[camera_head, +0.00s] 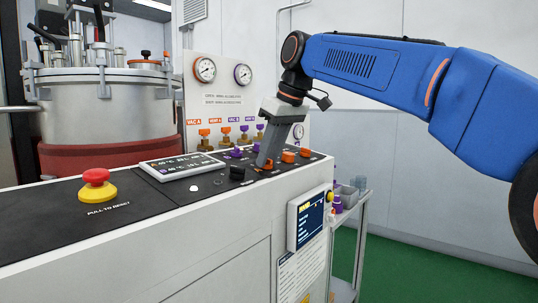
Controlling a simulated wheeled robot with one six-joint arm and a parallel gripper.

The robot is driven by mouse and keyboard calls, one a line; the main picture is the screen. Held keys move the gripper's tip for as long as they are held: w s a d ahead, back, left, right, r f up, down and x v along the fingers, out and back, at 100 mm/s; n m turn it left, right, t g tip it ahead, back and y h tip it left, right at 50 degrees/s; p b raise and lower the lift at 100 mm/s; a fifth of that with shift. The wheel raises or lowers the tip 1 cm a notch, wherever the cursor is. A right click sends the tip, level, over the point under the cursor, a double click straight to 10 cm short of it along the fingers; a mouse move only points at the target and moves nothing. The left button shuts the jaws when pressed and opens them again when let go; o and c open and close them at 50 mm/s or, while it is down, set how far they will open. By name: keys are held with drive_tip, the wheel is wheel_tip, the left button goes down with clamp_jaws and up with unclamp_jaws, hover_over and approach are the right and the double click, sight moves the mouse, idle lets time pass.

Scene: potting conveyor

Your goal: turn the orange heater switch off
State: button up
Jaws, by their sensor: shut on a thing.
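My gripper (265,163) points down at the black top of the control console (150,205). Its jaws are shut on an orange switch (267,167), which is mostly hidden by the fingers. Two more orange switches (288,157) and (305,153) stand just to the right of it. Their labels are too small to read, so I cannot tell by name which is the heater switch. The turn position of the held switch cannot be made out.
A black knob (237,173) stands left of my gripper, with purple knobs (236,153) behind. A red emergency button (97,182) and a flat display (182,166) are further left. Valves and gauges (205,69) are on the panel behind. A cart (347,215) stands right.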

drive_tip(key=n+g, duration=0.1)
drive_tip(key=n, duration=0.5)
drive_tip(key=shift+w, duration=0.15)
drive_tip(key=shift+y, duration=0.3)
drive_tip(key=o, duration=1.1)
drive_tip(key=shift+c, duration=0.2)
